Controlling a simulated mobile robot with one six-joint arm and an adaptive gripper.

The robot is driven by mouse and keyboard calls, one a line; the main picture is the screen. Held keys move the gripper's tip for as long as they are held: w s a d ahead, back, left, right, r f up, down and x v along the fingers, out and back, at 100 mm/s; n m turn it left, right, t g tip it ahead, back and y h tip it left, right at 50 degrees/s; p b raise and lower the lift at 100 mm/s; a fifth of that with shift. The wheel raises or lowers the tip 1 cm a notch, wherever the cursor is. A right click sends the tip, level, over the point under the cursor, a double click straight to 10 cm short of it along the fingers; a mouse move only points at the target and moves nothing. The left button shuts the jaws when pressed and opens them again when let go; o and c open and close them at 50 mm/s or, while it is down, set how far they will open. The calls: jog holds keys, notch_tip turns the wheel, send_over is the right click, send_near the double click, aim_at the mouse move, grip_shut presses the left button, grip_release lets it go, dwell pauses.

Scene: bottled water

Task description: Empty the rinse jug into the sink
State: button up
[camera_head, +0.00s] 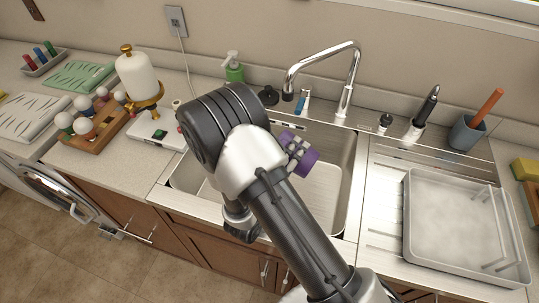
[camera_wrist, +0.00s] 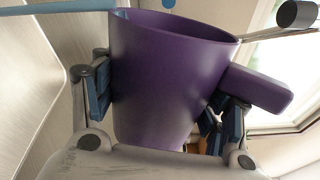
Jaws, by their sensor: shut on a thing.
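The purple jug (camera_head: 309,164) is over the sink (camera_head: 335,185), partly hidden behind my arm in the head view. My gripper (camera_head: 297,149) is shut on it. In the wrist view the jug (camera_wrist: 165,75) fills the middle, with a finger against each side and its handle (camera_wrist: 258,88) sticking out to the right. Its rim faces the top of that view, away from my wrist. Against the room, the jug looks tipped on its side. Its inside is hidden, and I see no water flowing.
The tap (camera_head: 345,80) arches over the back of the sink. A green soap bottle (camera_head: 234,68) stands behind it. A white dispenser (camera_head: 138,75) stands at the left.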

jog(key=shift+w+a+f+n, duration=0.1)
jog(key=shift+w+a+n, duration=0.1)
jog(key=shift+a+n, duration=0.1)
jog(key=shift+w+a+r+n+p, duration=0.15)
jog(key=shift+r+n+p, duration=0.15)
jog(key=shift+n+p, duration=0.3)
jog(key=shift+w+a+r+n+p, duration=0.1)
jog(key=shift+r+n+p, duration=0.25)
jog(key=shift+p, duration=0.35)
dwell(0.6)
jog(key=shift+f, duration=0.2)
